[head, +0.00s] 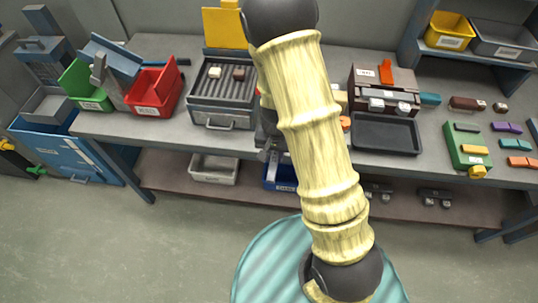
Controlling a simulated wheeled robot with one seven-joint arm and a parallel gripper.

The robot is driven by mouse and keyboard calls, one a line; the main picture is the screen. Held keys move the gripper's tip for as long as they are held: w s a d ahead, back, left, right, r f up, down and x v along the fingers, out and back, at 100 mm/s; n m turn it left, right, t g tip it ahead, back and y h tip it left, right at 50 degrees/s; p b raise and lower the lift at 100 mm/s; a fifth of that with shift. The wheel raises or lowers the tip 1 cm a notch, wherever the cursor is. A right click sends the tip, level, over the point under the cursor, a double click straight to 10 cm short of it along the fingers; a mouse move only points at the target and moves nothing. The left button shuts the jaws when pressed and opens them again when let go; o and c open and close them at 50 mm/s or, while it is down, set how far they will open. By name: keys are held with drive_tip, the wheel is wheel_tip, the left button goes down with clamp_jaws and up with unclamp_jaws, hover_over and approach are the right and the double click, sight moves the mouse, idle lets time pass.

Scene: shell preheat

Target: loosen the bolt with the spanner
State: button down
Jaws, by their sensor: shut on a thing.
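My arm crosses the middle of the head view and covers the centre of the bench. My gripper is not visible; it may be behind the arm. I cannot make out the spanner or the bolt. A dark grey fixture (268,130) shows in part at the left edge of the arm, on the bench front. A small orange piece (346,123) shows at the arm's right edge, and what it belongs to is hidden.
The grey bench (160,48) carries a green bin (84,88), a red bin (156,90), a ribbed tray (220,92) with two small blocks, an empty black tray (386,135), and a green block (466,148). A lower shelf (165,172) holds bins.

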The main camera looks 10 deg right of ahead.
drive_tip(key=d+n+b, duration=0.2)
drive_tip(key=d+n, duration=0.7)
drive_tip(key=d, duration=0.1)
drive_tip(key=shift+w, duration=0.3)
idle(0.5)
idle(0.5)
drive_tip(key=shift+r, duration=0.15)
wheel_tip(320, 180, up, 6)
drive_tip(key=p, duration=0.5)
idle(0.6)
idle(0.3)
